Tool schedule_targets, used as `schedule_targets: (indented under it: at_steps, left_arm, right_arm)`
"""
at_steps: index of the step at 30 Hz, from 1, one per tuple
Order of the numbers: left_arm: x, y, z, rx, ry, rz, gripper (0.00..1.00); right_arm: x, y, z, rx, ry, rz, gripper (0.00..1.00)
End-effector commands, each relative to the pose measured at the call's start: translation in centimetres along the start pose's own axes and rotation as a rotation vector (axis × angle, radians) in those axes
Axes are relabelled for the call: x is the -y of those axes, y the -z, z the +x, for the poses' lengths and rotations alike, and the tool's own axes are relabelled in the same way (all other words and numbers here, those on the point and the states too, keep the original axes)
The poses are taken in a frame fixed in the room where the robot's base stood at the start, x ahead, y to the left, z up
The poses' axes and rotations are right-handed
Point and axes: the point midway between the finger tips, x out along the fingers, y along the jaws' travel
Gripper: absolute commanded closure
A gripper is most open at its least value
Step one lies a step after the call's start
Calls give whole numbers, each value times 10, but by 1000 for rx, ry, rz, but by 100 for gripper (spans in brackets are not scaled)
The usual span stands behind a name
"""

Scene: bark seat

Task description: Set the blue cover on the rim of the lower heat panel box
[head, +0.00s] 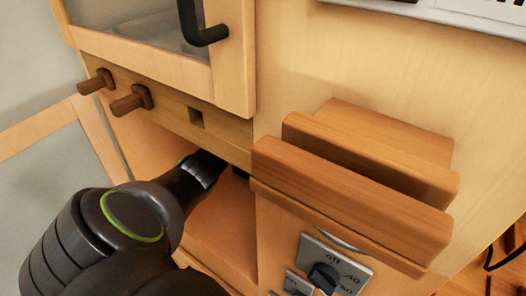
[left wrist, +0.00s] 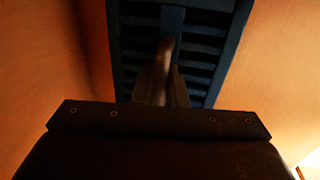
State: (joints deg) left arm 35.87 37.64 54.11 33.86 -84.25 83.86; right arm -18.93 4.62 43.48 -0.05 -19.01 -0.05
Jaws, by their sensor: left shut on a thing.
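The blue cover (left wrist: 208,50) is a dark blue slatted panel with a raised middle bar. It fills the upper middle of the left wrist view, straight ahead of my left gripper (left wrist: 161,90). The fingers are dark and blurred, shut on the cover at its middle bar. In the head view my left arm reaches into the open lower compartment (head: 215,235) of a wooden cabinet, and its fingertips and the cover are hidden there. The lower heat panel box and its rim cannot be made out clearly. My right gripper is not in view.
Orange-lit wooden walls flank the cover closely on both sides. Above the opening runs a wooden rail (head: 225,130) with two pegs (head: 131,99). Thick wooden slats (head: 350,195) jut out at the right, above a dial (head: 325,278). A glass-fronted door (head: 150,25) with a black handle is above.

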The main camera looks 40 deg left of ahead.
Motion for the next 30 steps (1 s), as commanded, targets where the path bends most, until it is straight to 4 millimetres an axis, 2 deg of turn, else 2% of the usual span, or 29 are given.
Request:
schedule_targets:
  at_steps: [4,5,10,20,30]
  left_arm:
    - [0,0,0,0,-1,0,100]
    - [0,0,0,0,-1,0,84]
    - [0,0,0,0,-1,0,63]
    - [0,0,-4,-1,0,0,63]
    - [-1,0,-56,-2,-3,2,63]
  right_arm:
    - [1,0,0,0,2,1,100]
    - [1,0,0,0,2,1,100]
    - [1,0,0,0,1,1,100]
    - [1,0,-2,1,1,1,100]
    - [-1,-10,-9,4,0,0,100]
